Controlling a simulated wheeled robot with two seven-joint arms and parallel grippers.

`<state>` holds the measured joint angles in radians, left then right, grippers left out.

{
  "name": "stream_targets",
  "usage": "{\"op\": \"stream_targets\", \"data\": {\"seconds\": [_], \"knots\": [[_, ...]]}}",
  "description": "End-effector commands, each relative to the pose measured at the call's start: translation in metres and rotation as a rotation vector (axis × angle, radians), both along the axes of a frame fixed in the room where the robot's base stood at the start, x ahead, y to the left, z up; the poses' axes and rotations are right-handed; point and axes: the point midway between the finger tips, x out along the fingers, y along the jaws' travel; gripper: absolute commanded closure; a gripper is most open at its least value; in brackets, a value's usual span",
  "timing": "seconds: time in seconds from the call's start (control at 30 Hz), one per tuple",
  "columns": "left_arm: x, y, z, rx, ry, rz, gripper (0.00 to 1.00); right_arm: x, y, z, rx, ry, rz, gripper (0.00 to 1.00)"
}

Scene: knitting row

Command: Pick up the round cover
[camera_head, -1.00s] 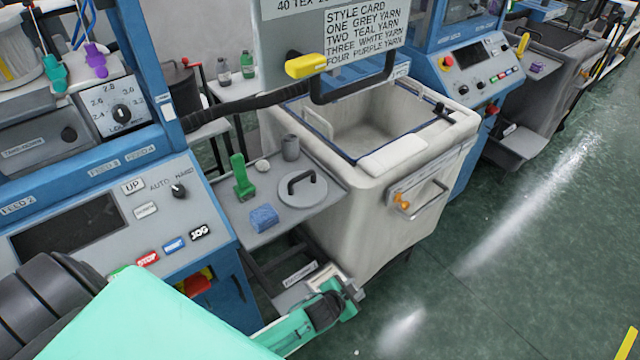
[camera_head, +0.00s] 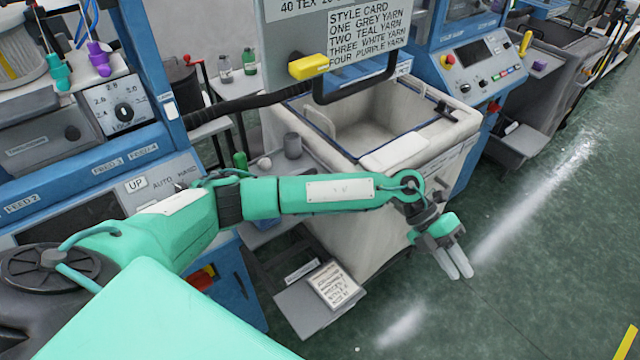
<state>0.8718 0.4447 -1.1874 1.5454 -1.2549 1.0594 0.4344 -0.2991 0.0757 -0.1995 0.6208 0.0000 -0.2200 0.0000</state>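The round cover is not visible now; my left arm lies across the small grey side shelf (camera_head: 258,238) where the grey disc with its black handle showed a second ago. My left gripper (camera_head: 458,264) hangs over the green floor, right of and in front of the cream bin (camera_head: 372,245). Its two pale fingers point down and lie close together with nothing seen between them. Whether they are fully shut is unclear. My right gripper is out of view.
A grey cup (camera_head: 292,146) and part of a green object (camera_head: 239,160) stand on the shelf behind my arm. A lower shelf holds a printed card (camera_head: 335,285). The floor to the right is open.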

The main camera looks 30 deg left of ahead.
Motion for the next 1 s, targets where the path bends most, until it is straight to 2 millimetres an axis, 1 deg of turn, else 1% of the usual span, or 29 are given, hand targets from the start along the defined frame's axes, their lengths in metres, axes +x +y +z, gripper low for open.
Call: {"op": "stream_targets", "data": {"seconds": [0.03,0.07,0.13,0.17,0.2,0.27,0.3,0.37,0.4,0.47,0.5,0.6,0.7,0.8,0.87,1.0], "knots": [[0.004,0.019,-0.002,0.114,-0.045,-0.061,0.75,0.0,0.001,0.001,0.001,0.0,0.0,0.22],[0.005,0.031,-0.005,0.183,-0.066,-0.095,0.75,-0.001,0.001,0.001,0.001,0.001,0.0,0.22],[0.012,0.064,-0.008,0.351,-0.11,-0.162,0.75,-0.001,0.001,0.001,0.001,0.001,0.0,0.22],[0.016,0.079,-0.008,0.426,-0.128,-0.186,0.75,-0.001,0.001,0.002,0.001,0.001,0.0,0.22],[0.022,0.1,-0.007,0.528,-0.149,-0.213,0.75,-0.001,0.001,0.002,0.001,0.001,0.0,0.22],[0.032,0.134,-0.002,0.685,-0.177,-0.243,0.75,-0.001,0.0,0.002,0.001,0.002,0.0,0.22],[0.04,0.158,0.003,0.792,-0.193,-0.255,0.75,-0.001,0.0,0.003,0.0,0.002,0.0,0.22],[0.052,0.195,0.016,0.95,-0.213,-0.265,0.75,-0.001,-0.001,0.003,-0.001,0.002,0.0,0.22],[0.06,0.218,0.027,1.054,-0.223,-0.262,0.75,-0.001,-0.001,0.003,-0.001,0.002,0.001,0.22],[0.069,0.25,0.045,1.196,-0.231,-0.253,0.75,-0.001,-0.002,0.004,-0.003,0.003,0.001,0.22],[0.074,0.269,0.057,1.281,-0.234,-0.243,0.75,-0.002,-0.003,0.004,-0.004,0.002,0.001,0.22],[0.082,0.304,0.083,1.444,-0.234,-0.213,0.75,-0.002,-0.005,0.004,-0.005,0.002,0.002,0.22],[0.086,0.324,0.1,1.54,-0.231,-0.19,0.75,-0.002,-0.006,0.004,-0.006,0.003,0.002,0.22],[0.086,0.333,0.105,1.58,-0.227,-0.181,0.75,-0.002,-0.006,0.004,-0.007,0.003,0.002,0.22],[0.086,0.337,0.103,1.587,-0.225,-0.181,0.75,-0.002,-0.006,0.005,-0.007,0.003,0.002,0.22],[0.083,0.347,0.087,1.584,-0.222,-0.182,0.75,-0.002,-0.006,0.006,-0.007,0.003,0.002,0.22]]}}
